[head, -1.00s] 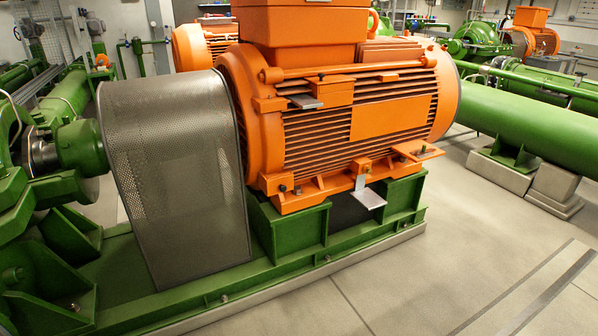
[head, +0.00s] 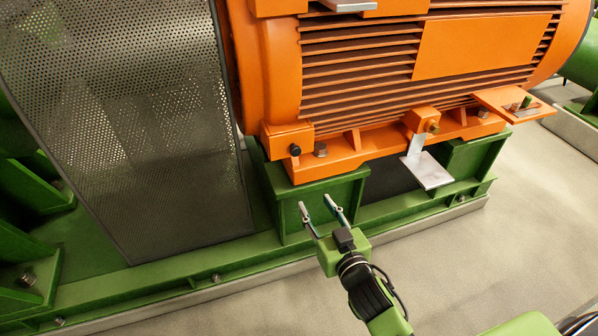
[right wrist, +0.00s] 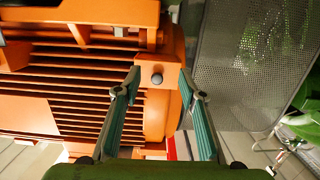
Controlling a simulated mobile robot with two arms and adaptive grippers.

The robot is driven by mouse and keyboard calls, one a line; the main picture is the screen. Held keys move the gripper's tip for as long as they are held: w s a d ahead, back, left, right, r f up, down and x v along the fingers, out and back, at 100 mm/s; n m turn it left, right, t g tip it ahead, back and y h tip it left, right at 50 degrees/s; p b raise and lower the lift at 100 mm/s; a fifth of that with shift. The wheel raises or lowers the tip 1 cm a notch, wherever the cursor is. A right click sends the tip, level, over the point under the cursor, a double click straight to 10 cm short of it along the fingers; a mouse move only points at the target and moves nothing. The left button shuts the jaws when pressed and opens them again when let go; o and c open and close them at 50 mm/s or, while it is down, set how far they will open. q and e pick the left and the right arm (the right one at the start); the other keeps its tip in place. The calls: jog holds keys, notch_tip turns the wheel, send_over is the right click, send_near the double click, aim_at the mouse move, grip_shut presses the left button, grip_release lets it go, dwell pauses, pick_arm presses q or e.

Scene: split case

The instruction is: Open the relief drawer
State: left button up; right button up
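No part is labelled as the relief drawer. On the orange motor (head: 270,75) I see a bent silver plate (head: 428,172) below a small orange block, and another silver tab (head: 348,4) at the top edge; I cannot tell whether either belongs to the drawer. My right gripper (head: 315,203) is open and empty, in front of the green support block below the motor's left foot. In the right wrist view, its two fingers (right wrist: 157,84) stand apart, with a dark round plug (right wrist: 156,79) on the motor seen between them. My left gripper is out of view.
A perforated grey guard (head: 130,110) stands left of the motor. The green base frame (head: 180,288) runs below, with a pale plinth along its edge. An orange ledge (head: 512,103) with a bolt juts out at right. Open floor (head: 500,250) lies at the front right.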

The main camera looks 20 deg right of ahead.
notch_tip(320, 180, up, 6)
jog(key=t, duration=0.1)
jog(key=b, duration=0.2)
send_near(296, 152)
jog(key=w, duration=0.7)
jog(key=shift+f, duration=0.2)
jog(key=shift+w, duration=0.65)
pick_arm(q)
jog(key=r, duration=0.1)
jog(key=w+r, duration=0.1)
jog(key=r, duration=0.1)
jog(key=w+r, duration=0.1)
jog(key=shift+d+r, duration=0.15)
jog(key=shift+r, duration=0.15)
